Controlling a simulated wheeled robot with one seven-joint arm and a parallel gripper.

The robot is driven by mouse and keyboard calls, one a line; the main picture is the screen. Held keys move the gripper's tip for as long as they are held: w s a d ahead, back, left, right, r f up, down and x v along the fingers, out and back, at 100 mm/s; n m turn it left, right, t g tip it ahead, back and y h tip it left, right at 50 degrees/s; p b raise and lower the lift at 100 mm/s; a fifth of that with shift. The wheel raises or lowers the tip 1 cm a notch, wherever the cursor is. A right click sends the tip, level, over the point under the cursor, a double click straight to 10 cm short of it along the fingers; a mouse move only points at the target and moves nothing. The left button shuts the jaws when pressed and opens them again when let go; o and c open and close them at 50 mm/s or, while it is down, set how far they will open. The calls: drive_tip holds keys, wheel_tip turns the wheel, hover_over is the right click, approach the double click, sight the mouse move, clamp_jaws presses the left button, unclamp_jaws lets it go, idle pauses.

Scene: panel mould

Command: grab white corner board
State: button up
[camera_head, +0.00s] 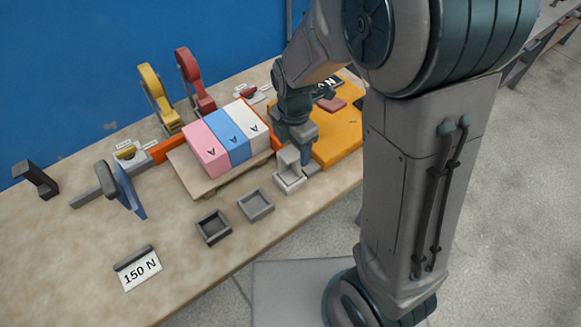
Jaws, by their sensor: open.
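A small pale grey-white corner-shaped piece (289,170) stands at the table's front edge, in or on a light square holder (290,184). It appears to be the white corner board. My gripper (303,158) points down just beside and behind it, on its right. The jaws are open, but the fingers are small and partly merge with the piece, so I cannot tell whether they touch it or straddle it. My wrist and arm hide part of the area behind.
Pink, blue and white blocks (229,138) marked A sit on a wooden board (188,172) left of my gripper. Two dark square trays (213,227) (255,204) lie in front. An orange plate (345,140) is right. Yellow (158,98) and red (196,82) clamps stand behind.

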sight(293, 150)
drive_tip(key=shift+w+f+p, duration=0.15)
drive_tip(key=shift+f+p, duration=0.1)
drive_tip(key=shift+f, duration=1)
drive_tip(key=shift+w+f+p, duration=0.15)
drive_tip(key=shift+f+p, duration=0.05)
drive_tip(key=shift+f, duration=1)
drive_tip(key=c, duration=1.4)
drive_tip(key=shift+r, duration=0.2)
